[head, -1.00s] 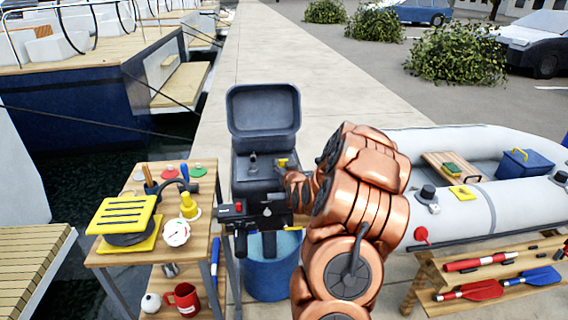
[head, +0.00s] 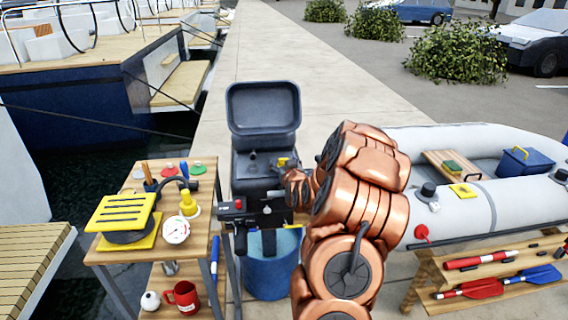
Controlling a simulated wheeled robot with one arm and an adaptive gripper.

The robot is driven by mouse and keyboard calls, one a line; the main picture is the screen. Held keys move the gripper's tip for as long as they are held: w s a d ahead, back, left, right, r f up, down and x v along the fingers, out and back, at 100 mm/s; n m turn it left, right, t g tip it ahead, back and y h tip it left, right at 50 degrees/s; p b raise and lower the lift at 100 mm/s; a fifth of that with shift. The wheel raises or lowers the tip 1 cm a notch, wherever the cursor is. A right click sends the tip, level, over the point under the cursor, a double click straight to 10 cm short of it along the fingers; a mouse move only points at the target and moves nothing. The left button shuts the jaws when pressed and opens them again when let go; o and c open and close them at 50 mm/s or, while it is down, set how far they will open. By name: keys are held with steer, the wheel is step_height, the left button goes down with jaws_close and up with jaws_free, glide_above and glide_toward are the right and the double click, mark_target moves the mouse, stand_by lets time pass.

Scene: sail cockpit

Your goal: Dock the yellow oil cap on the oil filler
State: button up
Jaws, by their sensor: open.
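A small yellow piece (head: 283,161), probably the oil cap, shows at the right side of the open black outboard engine (head: 262,110). My gripper (head: 279,169) is open right at this piece, partly hidden by my copper wrist. Whether it touches the piece is too small to tell. A short dark post (head: 253,158) stands up inside the engine, left of the yellow piece. I cannot tell whether it is the oil filler, or whether the filler is hidden under the yellow piece or behind my wrist.
A wooden bench (head: 104,256) at the left holds a yellow slatted block (head: 122,212), a yellow bottle-shaped item (head: 188,203) and a round gauge (head: 176,230). A blue bucket (head: 270,278) stands below the engine. A grey inflatable boat (head: 475,215) is at the right.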

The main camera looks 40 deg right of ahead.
steer(key=shift+r+p, duration=0.35)
steer(key=v, duration=0.2)
steer(key=b+v, duration=0.1)
steer(key=v, duration=0.2)
steer(key=shift+s+a+f+b, duration=0.15)
steer(key=shift+s+f+b, duration=0.05)
steer(key=shift+s+b, duration=0.1)
steer(key=b+v, duration=0.3)
steer(key=b, duration=0.5)
steer(key=shift+s+a, duration=0.1)
steer(key=shift+s, duration=0.05)
steer(key=b+v, duration=0.3)
steer(key=b, duration=0.1)
steer(key=shift+r, duration=0.1)
